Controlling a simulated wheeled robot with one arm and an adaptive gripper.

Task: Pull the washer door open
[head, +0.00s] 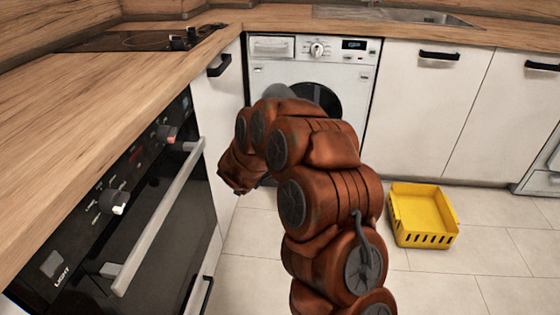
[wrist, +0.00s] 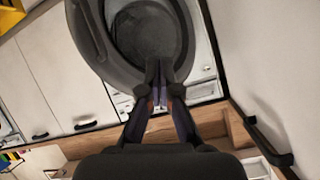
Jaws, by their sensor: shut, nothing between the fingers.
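The washer (head: 272,72) is a white front-loader under the counter, with its dial and display at the top. Its round dark opening (head: 328,98) is partly hidden behind my arm in the head view. In the wrist view the grey drum (wrist: 150,38) shows inside the opening. The dark curved door (wrist: 92,45) appears to stand ajar, off to the left of the opening. How far it is open I cannot tell. My gripper (wrist: 154,70) is shut and empty, its fingertips together in front of the lower edge of the opening in that view. Contact with the door is unclear.
A black oven (head: 130,215) with a long bar handle stands close on the left, below the wooden counter (head: 90,110). White cabinets (head: 425,105) stand right of the washer. A yellow basket (head: 422,215) sits on the tiled floor, with free floor around it.

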